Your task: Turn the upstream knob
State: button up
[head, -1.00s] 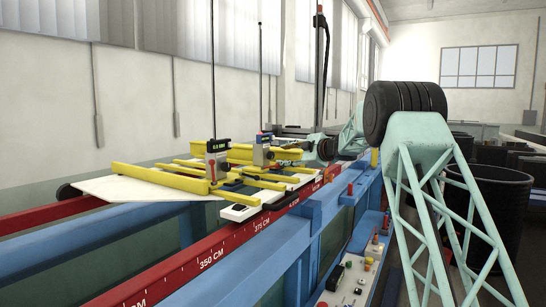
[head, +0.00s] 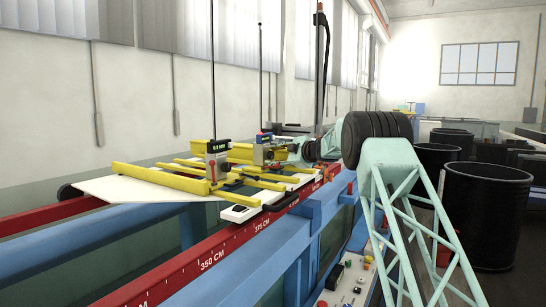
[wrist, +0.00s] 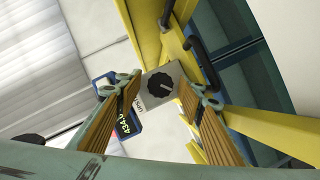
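A blue digital display (wrist: 124,115) with green digits shows behind the left finger. In the head view my gripper (head: 291,152) is beside the farther gauge unit (head: 264,150); the knob is too small to make out there.
A nearer gauge unit (head: 217,160) with a tall rod stands on the yellow frame (head: 165,178). In the wrist view a yellow beam (wrist: 165,45) and black handle (wrist: 204,62) lie close to the right finger. Black bins (head: 487,215) stand at right.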

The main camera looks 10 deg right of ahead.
jog(key=shift+w, duration=0.1)
jog(key=shift+c, duration=0.3)
jog(key=c, duration=0.8)
dwell(0.7)
jog(key=o, duration=0.9)
jog(key=shift+c, duration=0.2)
jog(key=v, duration=1.2)
